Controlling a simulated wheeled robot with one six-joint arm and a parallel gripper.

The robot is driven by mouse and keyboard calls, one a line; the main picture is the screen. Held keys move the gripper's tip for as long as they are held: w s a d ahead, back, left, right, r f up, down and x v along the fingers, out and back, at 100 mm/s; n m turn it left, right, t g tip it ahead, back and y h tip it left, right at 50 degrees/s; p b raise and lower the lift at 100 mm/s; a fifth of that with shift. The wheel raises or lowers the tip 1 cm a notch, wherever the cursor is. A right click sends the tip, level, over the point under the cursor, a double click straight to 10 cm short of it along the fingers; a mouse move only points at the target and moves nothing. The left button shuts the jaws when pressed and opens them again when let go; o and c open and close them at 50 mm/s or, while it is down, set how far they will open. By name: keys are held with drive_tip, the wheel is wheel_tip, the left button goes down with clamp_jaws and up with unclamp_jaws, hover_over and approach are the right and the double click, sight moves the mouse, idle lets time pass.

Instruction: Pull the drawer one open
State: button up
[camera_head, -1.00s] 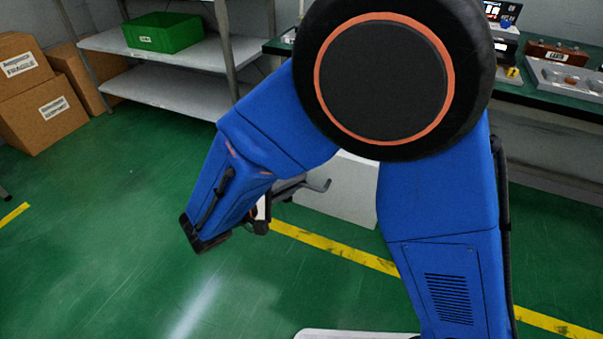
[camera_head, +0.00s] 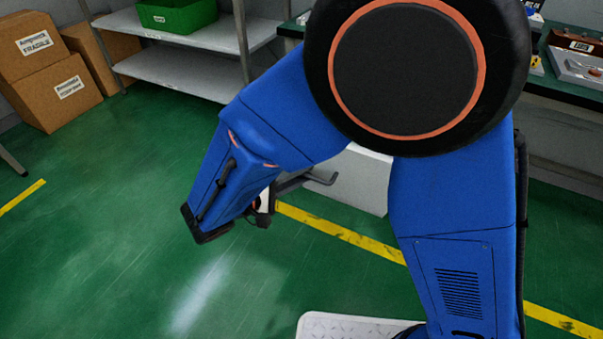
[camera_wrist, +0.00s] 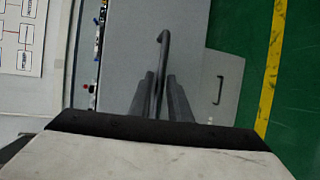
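A pale grey drawer cabinet stands low on the floor; it shows in part behind my arm in the head view (camera_head: 362,190) and in the wrist view. The upper drawer front (camera_wrist: 185,45) faces the wrist camera. Its dark bar handle (camera_wrist: 163,48) also shows in the head view (camera_head: 322,180). My gripper (camera_wrist: 160,90) has one finger on each side of the bar and looks closed on it; the contact is partly hidden by my wrist. A lower drawer carries its own dark handle (camera_wrist: 220,90). I cannot tell how far the upper drawer stands out.
A dark green workbench (camera_head: 565,92) with several items stands at right. A metal shelf (camera_head: 185,75) holds a green bin (camera_head: 178,15). Cardboard boxes (camera_head: 55,85) stand at the left wall. A yellow line (camera_head: 340,232) crosses the green floor, which is clear at front left.

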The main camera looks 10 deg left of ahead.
drive_tip(key=v, duration=1.7)
drive_tip(key=shift+s+r, duration=0.15)
drive_tip(key=shift+a, duration=0.15)
